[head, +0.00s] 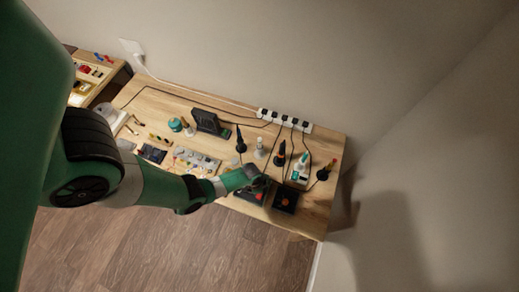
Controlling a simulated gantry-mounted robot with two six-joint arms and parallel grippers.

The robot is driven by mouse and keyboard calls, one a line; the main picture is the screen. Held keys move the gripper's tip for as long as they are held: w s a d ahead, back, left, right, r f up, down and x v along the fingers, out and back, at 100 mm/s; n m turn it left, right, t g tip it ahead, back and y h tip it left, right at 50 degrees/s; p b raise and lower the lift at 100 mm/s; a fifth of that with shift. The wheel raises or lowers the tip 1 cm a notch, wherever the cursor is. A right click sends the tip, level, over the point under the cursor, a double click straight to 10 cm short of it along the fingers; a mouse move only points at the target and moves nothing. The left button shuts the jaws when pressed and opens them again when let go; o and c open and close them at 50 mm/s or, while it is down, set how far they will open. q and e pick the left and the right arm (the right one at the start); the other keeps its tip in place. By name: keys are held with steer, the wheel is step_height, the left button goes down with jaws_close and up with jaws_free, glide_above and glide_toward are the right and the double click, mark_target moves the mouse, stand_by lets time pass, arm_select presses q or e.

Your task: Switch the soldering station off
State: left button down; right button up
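Two small dark box-like units sit near the front right edge of the workbench. One dark unit (256,196) shows a red spot. The other dark unit (286,201), to its right, has an orange-red spot on top. I cannot tell for sure which is the soldering station, or how its switch stands. My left arm reaches in from the left. My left gripper (262,184) is low over or just behind the red-spotted unit and partly hides it. Its fingers are too small and dark to tell open from shut, or contact. My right gripper is not in view.
A white power strip (284,121) with several plugs and cables lies along the back of the bench (160,98). Several upright tools, including an orange-and-black one (280,153), stand behind the gripper. A parts tray (196,160) is left. A wall closes the back.

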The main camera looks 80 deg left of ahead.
arm_select(q)
steer(key=shift+f+b, duration=0.85)
stand_by(0.7)
step_height(320, 180, up, 7)
steer(key=p, duration=0.7)
stand_by(0.5)
